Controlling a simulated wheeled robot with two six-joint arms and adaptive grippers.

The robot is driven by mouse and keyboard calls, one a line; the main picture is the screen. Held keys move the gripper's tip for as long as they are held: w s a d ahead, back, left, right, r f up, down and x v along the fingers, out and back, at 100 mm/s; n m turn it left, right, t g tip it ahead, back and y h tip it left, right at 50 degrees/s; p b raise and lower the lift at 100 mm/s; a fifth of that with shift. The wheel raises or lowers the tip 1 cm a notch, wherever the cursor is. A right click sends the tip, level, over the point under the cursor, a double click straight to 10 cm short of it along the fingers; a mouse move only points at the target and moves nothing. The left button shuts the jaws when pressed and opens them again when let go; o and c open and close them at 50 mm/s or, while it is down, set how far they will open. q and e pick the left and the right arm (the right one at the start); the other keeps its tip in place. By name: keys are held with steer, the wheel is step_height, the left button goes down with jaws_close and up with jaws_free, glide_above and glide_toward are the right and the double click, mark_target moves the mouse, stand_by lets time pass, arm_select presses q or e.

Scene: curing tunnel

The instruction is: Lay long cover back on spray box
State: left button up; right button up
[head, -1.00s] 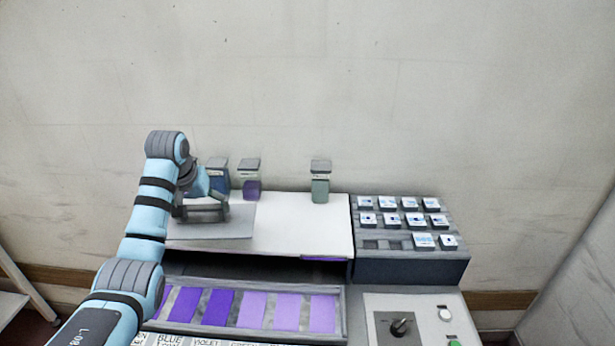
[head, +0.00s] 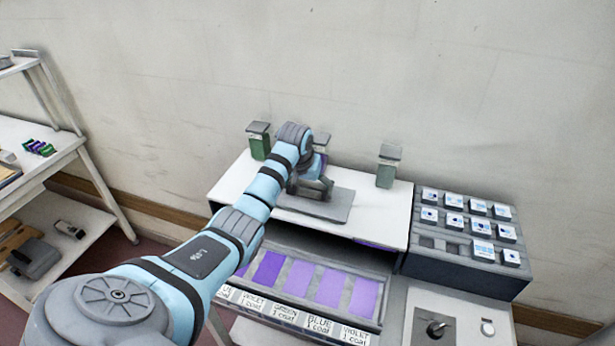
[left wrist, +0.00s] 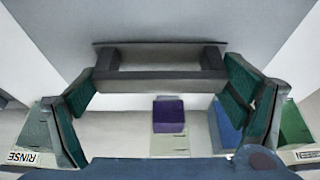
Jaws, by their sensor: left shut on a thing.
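The long cover (head: 338,207) is a flat grey plate with a raised bar handle. My left gripper (head: 311,186) is shut on that handle. The handle (left wrist: 160,75) spans between the two green-padded fingers in the left wrist view. My left arm hides part of the box's left side. My right gripper is not in view.
Lidded jars stand along the back: a green one (head: 259,147), a grey-green one (head: 387,172), and a purple one (left wrist: 168,115) near the gripper. A rack of labelled blocks (head: 470,235) stands right. A tray of purple panels (head: 330,287) lies in front. A shelf (head: 60,155) stands far left.

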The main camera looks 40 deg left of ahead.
arm_select(q)
steer(key=shift+s+f, duration=0.1)
steer(key=shift+f, duration=0.25)
steer(key=shift+s+a, duration=0.15)
steer(key=shift+s, duration=0.05)
steer(key=shift+w+f, duration=0.1)
steer(key=shift+w, duration=0.05)
steer(key=shift+f, duration=0.2)
steer(key=o, duration=1.2)
steer(key=v, duration=1.2)
